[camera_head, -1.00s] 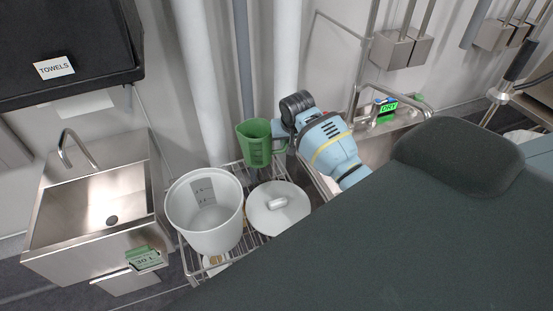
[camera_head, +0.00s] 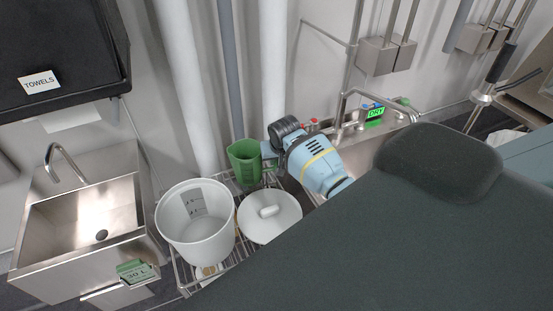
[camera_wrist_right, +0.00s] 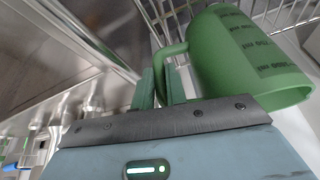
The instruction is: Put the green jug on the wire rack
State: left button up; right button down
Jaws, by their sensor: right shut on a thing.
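The green jug (camera_head: 245,168) is upright at the back of the wire rack (camera_head: 180,276), behind the white lid. Whether its base touches the wires I cannot tell. My right gripper (camera_head: 269,155) is shut on the jug's handle, reaching in from the right. In the right wrist view the fingers (camera_wrist_right: 160,88) close around the handle, and the jug (camera_wrist_right: 235,60) shows its dark volume marks, with rack wires (camera_wrist_right: 172,12) beyond it. My left gripper is not in view.
A white bucket (camera_head: 197,230) and a white lid (camera_head: 271,222) fill much of the rack. Pale pipes (camera_head: 272,70) stand behind it. A steel sink (camera_head: 85,225) is at left, and another basin (camera_head: 362,155) with a green DRY sign (camera_head: 376,113) is at right.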

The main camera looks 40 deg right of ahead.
jog(key=c, duration=1.4)
grip_release()
jog(key=shift+r, duration=0.1)
jog(key=v, duration=1.2)
jog(key=shift+s, duration=0.1)
